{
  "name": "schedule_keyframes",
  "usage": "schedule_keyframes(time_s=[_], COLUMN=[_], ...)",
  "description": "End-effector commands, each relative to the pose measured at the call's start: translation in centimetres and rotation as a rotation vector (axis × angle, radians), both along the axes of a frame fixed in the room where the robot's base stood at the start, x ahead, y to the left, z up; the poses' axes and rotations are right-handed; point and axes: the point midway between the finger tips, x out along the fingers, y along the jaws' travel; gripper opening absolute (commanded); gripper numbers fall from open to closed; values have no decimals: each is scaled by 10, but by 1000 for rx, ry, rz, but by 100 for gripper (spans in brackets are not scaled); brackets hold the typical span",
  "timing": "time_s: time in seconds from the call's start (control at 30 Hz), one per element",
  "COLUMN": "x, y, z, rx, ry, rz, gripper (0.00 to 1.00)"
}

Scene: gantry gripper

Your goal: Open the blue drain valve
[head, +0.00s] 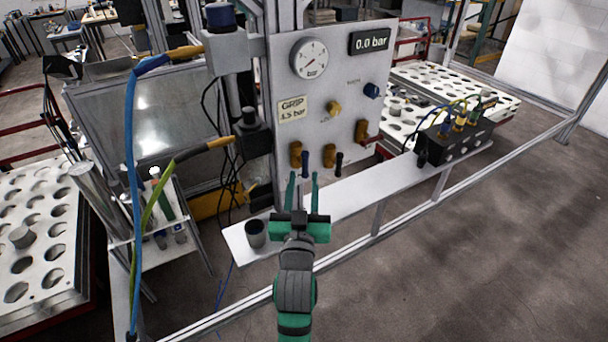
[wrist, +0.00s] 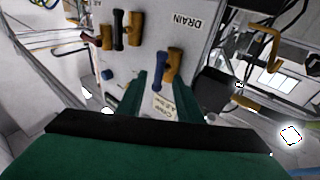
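The blue drain valve is the brass valve (head: 296,154) at the lower left of the panel, with a blue lever (head: 305,163) hanging straight down beside it. In the wrist view, which is turned over, the blue lever (wrist: 161,66) and its brass body (wrist: 173,67) show near a DRAIN label (wrist: 188,20). My gripper (head: 302,180) is open and empty, in front of and just below this valve. In the wrist view my fingertips (wrist: 161,80) stand apart, with the lever ahead between them. I cannot see any contact with the lever.
A similar valve with a black lever (head: 339,163) is close on the right, then one with a red lever (head: 369,139). The panel carries a gauge (head: 309,59) and a 0.0 bar display (head: 370,41). A white shelf (head: 340,193) with a dark cup (head: 255,233) runs below.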

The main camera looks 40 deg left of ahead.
Motion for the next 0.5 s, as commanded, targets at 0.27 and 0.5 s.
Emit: schedule_keyframes(time_s=[0.27,0.5], x=[-39,-58], y=[-27,-40], z=[-10,-13], rx=[-2,-1], ry=[3,0], rz=[-1,0], gripper=[33,33])
